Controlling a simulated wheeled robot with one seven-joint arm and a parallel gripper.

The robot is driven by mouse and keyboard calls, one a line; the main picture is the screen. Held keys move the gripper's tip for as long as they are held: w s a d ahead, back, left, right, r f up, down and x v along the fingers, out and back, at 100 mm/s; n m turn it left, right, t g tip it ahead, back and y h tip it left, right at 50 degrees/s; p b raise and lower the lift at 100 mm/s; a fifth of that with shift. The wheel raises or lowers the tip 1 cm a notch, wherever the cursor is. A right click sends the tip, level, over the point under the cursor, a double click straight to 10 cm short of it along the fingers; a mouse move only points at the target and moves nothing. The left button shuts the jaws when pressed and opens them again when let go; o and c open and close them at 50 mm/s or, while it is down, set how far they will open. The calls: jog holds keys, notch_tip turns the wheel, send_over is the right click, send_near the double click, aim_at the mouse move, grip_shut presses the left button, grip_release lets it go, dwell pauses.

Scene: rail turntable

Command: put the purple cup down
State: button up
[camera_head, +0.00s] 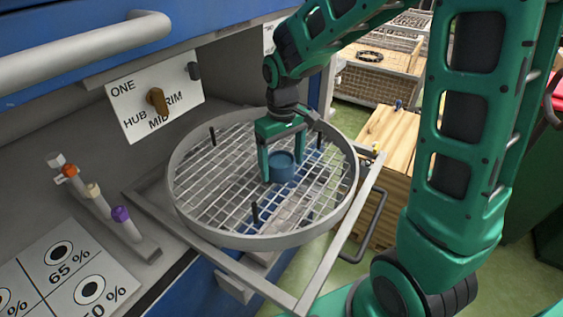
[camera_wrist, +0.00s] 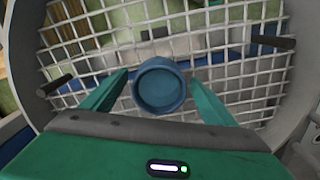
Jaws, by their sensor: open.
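No cup that looks purple is in view; the one cup I see is blue. This blue cup (camera_head: 283,168) stands upright on the wire grid of the round turntable (camera_head: 178,203), near its middle. In the wrist view the cup (camera_wrist: 160,87) shows its open, empty mouth. My gripper (camera_head: 284,160) is over the grid with its fingers pointing down. Its fingers (camera_wrist: 158,82) are spread, one on each side of the cup, with small gaps seeming to show. Whether either finger touches the cup I cannot tell.
Dark upright pegs (camera_head: 255,212) stand around the turntable's grid. A sign (camera_head: 155,100) with a brown knob is behind it. A rack with orange, cream and purple-topped pegs (camera_head: 121,214) and a percent card (camera_head: 75,265) lie left. A wooden crate (camera_head: 390,140) stands right.

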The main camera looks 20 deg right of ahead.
notch_tip(320, 180, up, 12)
jog(key=s+d+f+m, duration=0.2)
jog(key=s+d+m, duration=0.2)
jog(key=s+d, duration=0.5)
jog(key=s+d+f+m, duration=0.3)
jog(key=s+d, duration=0.6)
jog(key=s, duration=0.6)
jog(key=m, duration=0.2)
jog(key=shift+s+d+m, duration=0.15)
jog(key=shift+s+m, duration=0.05)
jog(key=shift+m, duration=0.1)
jog(key=shift+w+f, duration=0.2)
jog(key=shift+w, duration=0.35)
